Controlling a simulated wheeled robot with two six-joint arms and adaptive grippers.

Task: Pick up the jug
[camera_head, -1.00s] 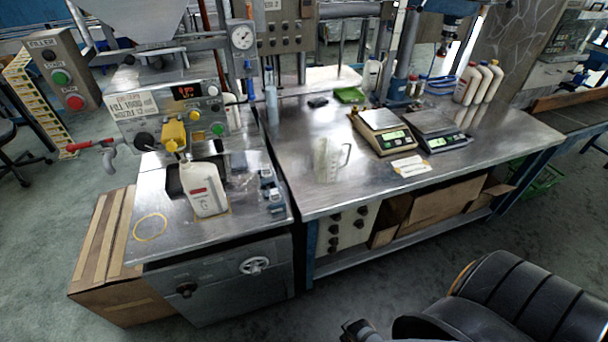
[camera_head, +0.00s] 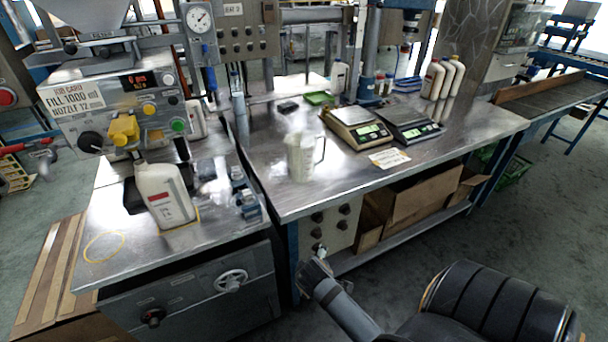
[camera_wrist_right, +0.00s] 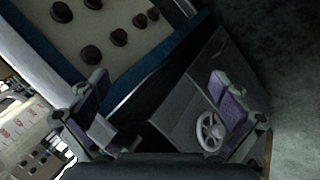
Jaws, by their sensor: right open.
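The jug (camera_head: 300,158) is a clear, pale measuring jug with its handle on the right side. It stands upright on the steel workbench (camera_head: 262,178), near its front left part. My right gripper (camera_head: 311,268) is below and in front of the bench's front edge, apart from the jug. In the right wrist view my right gripper (camera_wrist_right: 163,100) is open, with two purple-padded fingers wide apart and nothing between them. My left gripper is not in view.
A white bottle (camera_head: 164,196) stands under the filler nozzle on the left. Two scales (camera_head: 355,128) and a paper label (camera_head: 389,158) lie right of the jug. White bottles (camera_head: 441,78) stand at the back. The bench's front edge lies between my right gripper and the jug.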

